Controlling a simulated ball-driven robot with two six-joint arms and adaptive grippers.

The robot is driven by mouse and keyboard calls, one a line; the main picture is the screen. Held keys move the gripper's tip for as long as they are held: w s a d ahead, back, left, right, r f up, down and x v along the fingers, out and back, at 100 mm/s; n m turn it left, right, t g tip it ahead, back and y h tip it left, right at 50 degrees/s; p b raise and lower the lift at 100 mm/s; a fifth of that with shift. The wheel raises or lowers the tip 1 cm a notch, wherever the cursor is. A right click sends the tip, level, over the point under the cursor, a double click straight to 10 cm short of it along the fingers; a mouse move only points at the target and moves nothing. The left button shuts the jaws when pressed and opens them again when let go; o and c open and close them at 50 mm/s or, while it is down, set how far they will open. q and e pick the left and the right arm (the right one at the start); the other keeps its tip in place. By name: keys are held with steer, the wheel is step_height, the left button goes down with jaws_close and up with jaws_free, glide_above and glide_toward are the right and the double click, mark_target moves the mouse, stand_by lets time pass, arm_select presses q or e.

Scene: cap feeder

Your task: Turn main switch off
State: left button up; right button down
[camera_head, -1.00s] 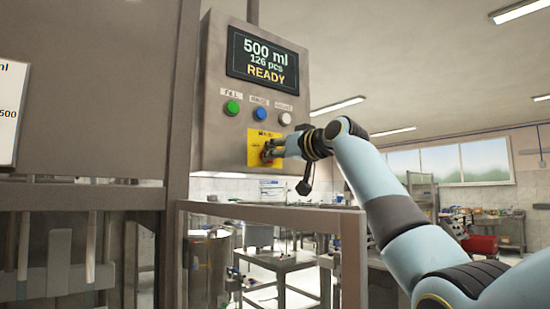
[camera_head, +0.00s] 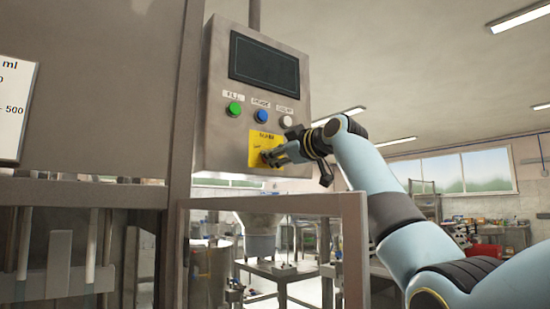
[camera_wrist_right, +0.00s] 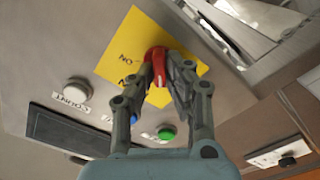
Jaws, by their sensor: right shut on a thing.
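The main switch is a red knob (camera_wrist_right: 157,68) on a yellow plate (camera_head: 262,138) low on the grey control box (camera_head: 215,128). The yellow plate also shows in the right wrist view (camera_wrist_right: 130,44). My right gripper (camera_head: 270,157) is at the plate from the right, and its fingers (camera_wrist_right: 168,72) are shut on the red knob. In the head view the fingers hide most of the knob. The display (camera_head: 263,60) above is dark and blank. My left gripper is not in view.
A green button (camera_head: 234,109), a blue button (camera_head: 261,115) and a white button (camera_head: 285,121) sit just above the plate. A metal frame rail (camera_head: 275,202) runs below the box. A large grey machine panel (camera_head: 105,70) stands at the left.

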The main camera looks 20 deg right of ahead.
steer(key=shift+n, duration=0.5)
steer(key=c, duration=1.3)
jaws_free()
steer(key=shift+c, duration=0.2)
steer(key=v, duration=1.2)
